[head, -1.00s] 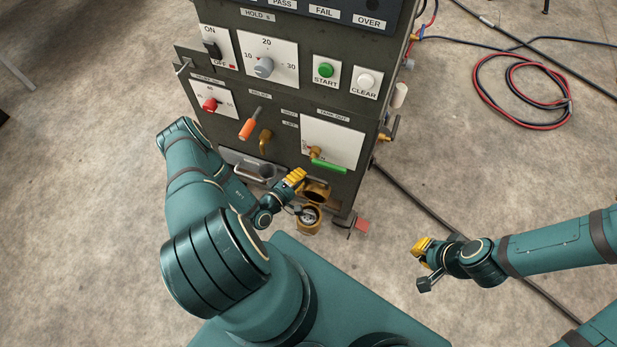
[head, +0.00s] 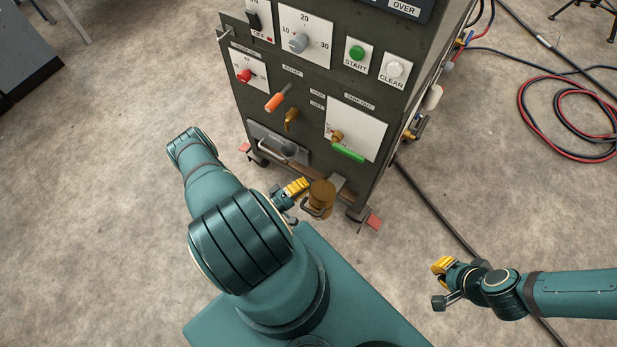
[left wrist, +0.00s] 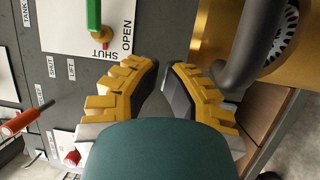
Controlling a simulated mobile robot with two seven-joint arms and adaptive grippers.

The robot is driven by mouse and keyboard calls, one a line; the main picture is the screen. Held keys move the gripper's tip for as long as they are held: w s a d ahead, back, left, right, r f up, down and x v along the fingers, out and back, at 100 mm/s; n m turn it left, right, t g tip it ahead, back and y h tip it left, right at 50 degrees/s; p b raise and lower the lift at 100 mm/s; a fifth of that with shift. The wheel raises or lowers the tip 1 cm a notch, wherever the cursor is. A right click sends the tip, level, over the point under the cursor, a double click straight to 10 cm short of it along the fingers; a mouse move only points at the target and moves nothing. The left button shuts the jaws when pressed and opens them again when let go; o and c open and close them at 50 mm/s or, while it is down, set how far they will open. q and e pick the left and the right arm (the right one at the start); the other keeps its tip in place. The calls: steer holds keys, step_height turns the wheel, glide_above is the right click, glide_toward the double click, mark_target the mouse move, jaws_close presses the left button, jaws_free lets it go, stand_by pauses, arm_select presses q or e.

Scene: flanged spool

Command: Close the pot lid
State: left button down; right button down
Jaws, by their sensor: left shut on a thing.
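The brass pot (head: 321,200) stands low at the front of the dark cabinet in the head view. Its dark looped handle (head: 313,211) shows on the near side. In the left wrist view, brass (left wrist: 215,25), the thick dark handle (left wrist: 245,55) and a perforated round insert (left wrist: 285,38) show at the upper right, so the lid does not look fully down. My left gripper (head: 305,184) is beside the pot, to its left. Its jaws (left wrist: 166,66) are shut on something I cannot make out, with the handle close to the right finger. My right gripper (head: 438,284) is away from the cabinet, its jaws unclear.
The cabinet carries an orange lever (head: 276,100), a brass hook (head: 291,118) and a green-handled valve (head: 347,153) above the pot. A metal handle (head: 272,147) is left of it. A black cable (head: 435,200) crosses the floor at right. Hoses (head: 570,115) lie farther back.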

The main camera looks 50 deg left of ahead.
arm_select(q)
steer(key=s+f+t+b, duration=0.1)
steer(key=s+f+b, duration=0.2)
steer(key=f, duration=0.2)
steer(key=shift+d+m, duration=0.3)
steer(key=shift+d, duration=0.15)
steer(key=shift+f, duration=0.1)
steer(key=shift+h, duration=0.3)
steer(key=v, duration=1.2)
steer(key=shift+f, duration=0.15)
